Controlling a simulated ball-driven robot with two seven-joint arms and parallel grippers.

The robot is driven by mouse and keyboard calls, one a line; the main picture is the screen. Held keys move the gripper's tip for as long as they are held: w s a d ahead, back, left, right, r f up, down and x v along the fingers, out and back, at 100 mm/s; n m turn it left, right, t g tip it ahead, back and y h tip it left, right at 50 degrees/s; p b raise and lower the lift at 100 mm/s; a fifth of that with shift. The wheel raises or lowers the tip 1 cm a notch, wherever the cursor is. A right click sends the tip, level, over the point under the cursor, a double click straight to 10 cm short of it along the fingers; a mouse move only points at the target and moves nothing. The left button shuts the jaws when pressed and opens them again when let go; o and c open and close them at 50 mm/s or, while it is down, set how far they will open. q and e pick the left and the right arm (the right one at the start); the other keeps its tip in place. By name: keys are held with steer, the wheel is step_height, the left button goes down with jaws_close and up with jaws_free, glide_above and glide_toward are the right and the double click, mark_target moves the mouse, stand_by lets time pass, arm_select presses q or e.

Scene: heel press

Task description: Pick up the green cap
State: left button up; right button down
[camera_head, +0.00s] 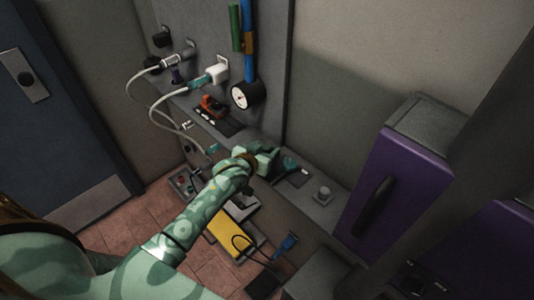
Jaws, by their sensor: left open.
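My left arm, pale green with a pattern, reaches from the lower left to the grey bench. My left gripper (270,163) is open, low over the bench near its wall side. A small dark green piece (289,163) shows just right of the gripper, by a dark plate (298,178). I cannot tell whether this piece is the green cap or part of my gripper. The hand hides part of the bench there, and contact cannot be made out. My right gripper is not in view.
A grey knob (323,194) stands right of the plate. A gauge (246,95), pipes and plugged white cables (150,103) are on the back wall. A yellow box (228,234) lies below my forearm. A purple cabinet (388,185) bounds the right.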

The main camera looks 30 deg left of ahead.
arm_select(q)
steer(key=shift+c, duration=0.9)
steer(key=c, duration=0.9)
steer(key=shift+r, duration=0.15)
